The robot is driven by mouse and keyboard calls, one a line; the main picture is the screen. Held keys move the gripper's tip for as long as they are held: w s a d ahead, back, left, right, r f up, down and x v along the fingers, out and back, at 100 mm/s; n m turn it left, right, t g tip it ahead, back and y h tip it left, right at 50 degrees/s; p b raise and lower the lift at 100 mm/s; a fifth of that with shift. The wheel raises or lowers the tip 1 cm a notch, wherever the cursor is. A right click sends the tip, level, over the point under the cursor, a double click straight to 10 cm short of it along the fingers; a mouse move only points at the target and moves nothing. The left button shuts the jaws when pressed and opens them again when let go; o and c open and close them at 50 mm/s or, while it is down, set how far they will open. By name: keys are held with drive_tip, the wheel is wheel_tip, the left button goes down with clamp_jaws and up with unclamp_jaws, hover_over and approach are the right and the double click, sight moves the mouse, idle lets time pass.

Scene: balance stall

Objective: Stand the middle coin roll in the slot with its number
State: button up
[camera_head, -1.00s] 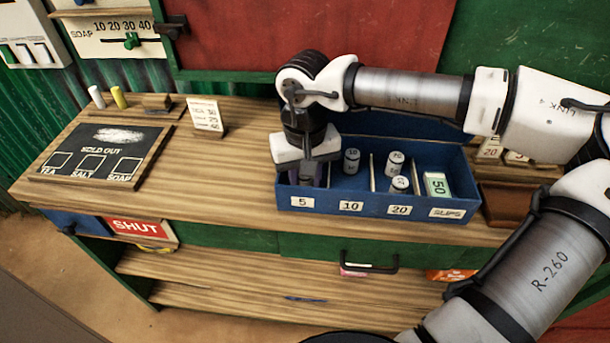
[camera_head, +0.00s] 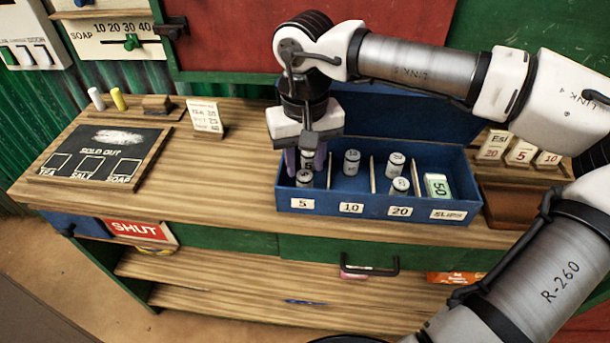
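The blue cash tray (camera_head: 327,203) stands on the counter, with slots marked 5, 10, 20 and SLIPS. My gripper (camera_head: 305,168) is above the 5 slot, pointing down, its purple fingers apart. A coin roll marked 5 (camera_head: 307,162) shows between the fingers, with gaps beside it; it appears upright. Another coin roll (camera_head: 304,179) stands in front of it in the 5 slot. One roll (camera_head: 351,162) stands in the 10 slot. Two rolls stand in the 20 slot, one at the back (camera_head: 396,165) and one in front (camera_head: 400,187).
A green-and-white bundle (camera_head: 437,186) lies in the SLIPS slot. Thin dividers separate the slots. Number cards (camera_head: 520,152) stand in a wooden holder at right. A chalkboard (camera_head: 100,155) and a small price card (camera_head: 205,117) are at left.

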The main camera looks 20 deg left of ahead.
sight(306, 175)
wheel_tip(306, 175, up, 7)
idle(0.3)
drive_tip(key=shift+f, duration=0.1)
